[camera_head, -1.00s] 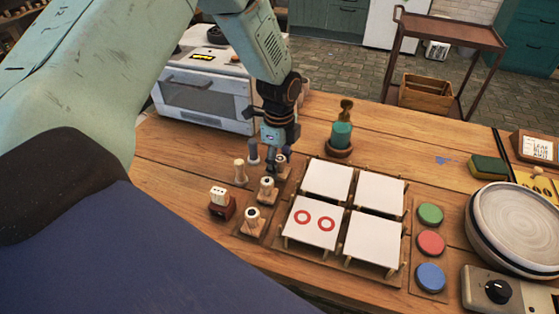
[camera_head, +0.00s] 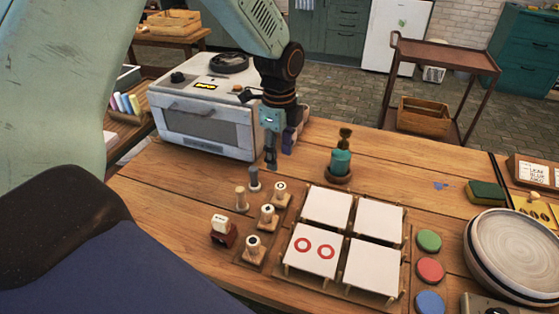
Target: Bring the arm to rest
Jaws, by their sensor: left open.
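My left gripper (camera_head: 270,163) hangs from my left arm (camera_head: 277,75), pointing down above the table behind the stamp holder. It is empty and apart from the stamps. Several stamps stand upright in the wooden holder (camera_head: 252,254), among them a front one (camera_head: 252,243), a middle one (camera_head: 267,214) and a back one (camera_head: 280,187). Four white plates sit on a wooden rack; the front left plate (camera_head: 313,262) bears two red rings, and the back left plate (camera_head: 326,209) is blank. My right gripper does not show.
A white oven (camera_head: 207,130) stands behind and left of the gripper. A teal-handled tool (camera_head: 340,162) stands right of it. Green (camera_head: 429,240), red (camera_head: 430,270) and blue (camera_head: 429,302) pads line the right, beside a round turntable (camera_head: 515,258).

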